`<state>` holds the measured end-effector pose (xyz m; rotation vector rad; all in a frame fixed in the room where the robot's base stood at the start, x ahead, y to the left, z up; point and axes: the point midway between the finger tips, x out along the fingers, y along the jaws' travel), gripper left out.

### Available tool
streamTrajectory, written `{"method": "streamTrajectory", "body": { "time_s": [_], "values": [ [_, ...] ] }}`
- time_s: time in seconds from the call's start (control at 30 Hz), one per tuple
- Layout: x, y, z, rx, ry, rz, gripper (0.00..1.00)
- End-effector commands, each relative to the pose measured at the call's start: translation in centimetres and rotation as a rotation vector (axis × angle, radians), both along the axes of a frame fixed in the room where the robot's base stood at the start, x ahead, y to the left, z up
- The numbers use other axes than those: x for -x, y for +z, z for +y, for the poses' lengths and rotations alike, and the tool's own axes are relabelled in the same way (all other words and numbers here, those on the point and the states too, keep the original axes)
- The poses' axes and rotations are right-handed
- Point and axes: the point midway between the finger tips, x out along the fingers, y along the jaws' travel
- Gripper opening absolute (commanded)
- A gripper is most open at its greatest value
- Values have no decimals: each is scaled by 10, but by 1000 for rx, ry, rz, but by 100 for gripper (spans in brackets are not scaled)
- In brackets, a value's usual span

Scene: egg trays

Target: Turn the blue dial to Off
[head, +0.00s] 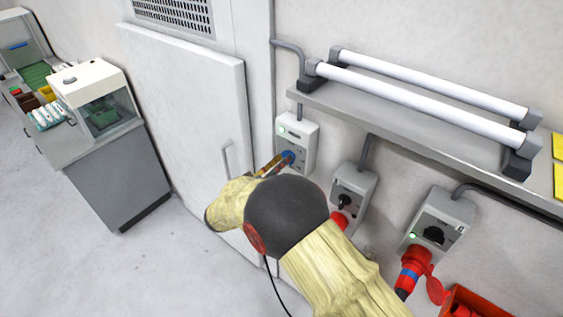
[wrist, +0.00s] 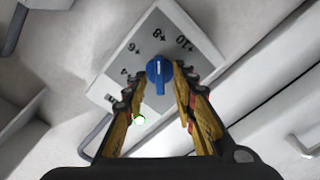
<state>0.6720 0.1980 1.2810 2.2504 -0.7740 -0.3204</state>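The blue dial (wrist: 159,76) sits on a white control box (wrist: 205,57) on the wall. In the wrist view its labels are upside down. They read 10, 8, 6 and 4, with another mark too small to read at lower left. The dial's white line points up, toward the 8. My gripper (wrist: 160,70) has its two yellow-brown fingers apart, one on each side of the dial; I cannot tell whether they touch it. In the head view the dial (head: 288,156) is partly hidden by my gripper (head: 281,161).
Two more wall boxes with black dials, the middle one (head: 353,185) and the right one (head: 440,220), stand to the right. A shelf (head: 400,125) with white tubes juts out above. A white door (head: 190,110) is at left. A green light glows on the dial's box.

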Motion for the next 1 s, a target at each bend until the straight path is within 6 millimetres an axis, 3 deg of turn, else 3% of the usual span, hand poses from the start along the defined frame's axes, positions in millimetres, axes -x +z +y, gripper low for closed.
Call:
{"method": "streamTrajectory", "body": {
  "time_s": [0.2, 0.67, 1.0],
  "values": [
    [0, 0, 0, 0, 0, 0, 26],
    [0, 0, 0, 1, 0, 1, 0],
    [0, -1, 0, 0, 1, 1, 0]
  ]
}}
